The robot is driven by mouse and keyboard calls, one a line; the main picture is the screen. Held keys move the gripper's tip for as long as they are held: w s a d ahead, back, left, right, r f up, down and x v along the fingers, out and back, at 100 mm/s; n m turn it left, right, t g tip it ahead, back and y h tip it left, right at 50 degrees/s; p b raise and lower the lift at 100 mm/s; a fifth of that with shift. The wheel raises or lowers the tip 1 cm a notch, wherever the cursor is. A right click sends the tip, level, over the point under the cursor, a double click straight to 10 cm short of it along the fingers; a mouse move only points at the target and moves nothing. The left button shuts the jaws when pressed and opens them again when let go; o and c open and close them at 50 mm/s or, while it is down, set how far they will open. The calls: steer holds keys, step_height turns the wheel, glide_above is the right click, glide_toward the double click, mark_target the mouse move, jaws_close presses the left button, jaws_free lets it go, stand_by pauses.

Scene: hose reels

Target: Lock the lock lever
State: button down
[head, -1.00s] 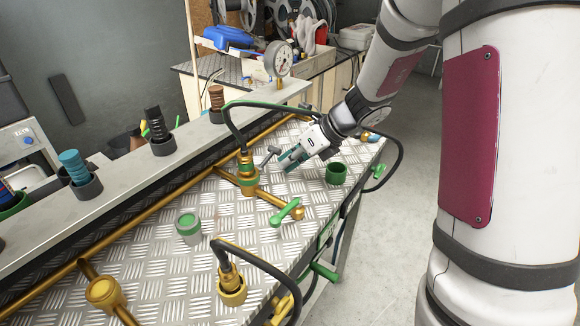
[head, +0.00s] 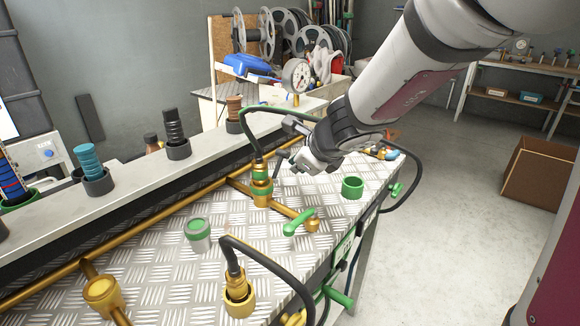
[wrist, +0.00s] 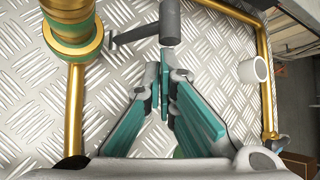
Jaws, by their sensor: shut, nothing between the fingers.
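The lock lever looks to be the grey arm with a round grey handle (wrist: 170,22) at the top of the wrist view. It reaches sideways from the gold and green hose coupling (wrist: 75,30). In the head view the coupling (head: 262,188) stands upright on the metal bench top, with a black hose from its top. My gripper (wrist: 162,72) has teal fingers, shut and empty. Its tips are apart from the lever handle in the wrist picture, just below it; the exact depth is unclear.
A green valve handle (head: 299,222) and a green ring cup (head: 352,187) are on the bench near my gripper. A second coupling (head: 238,295) with a black hose stands in front. Gold pipes (head: 130,238) run along the bench. A pressure gauge (head: 296,75) stands behind.

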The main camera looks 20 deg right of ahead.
steer(key=shift+s+a+r, duration=0.3)
steer(key=shift+a+r, duration=0.05)
steer(key=shift+a, duration=0.1)
stand_by(0.6)
stand_by(0.4)
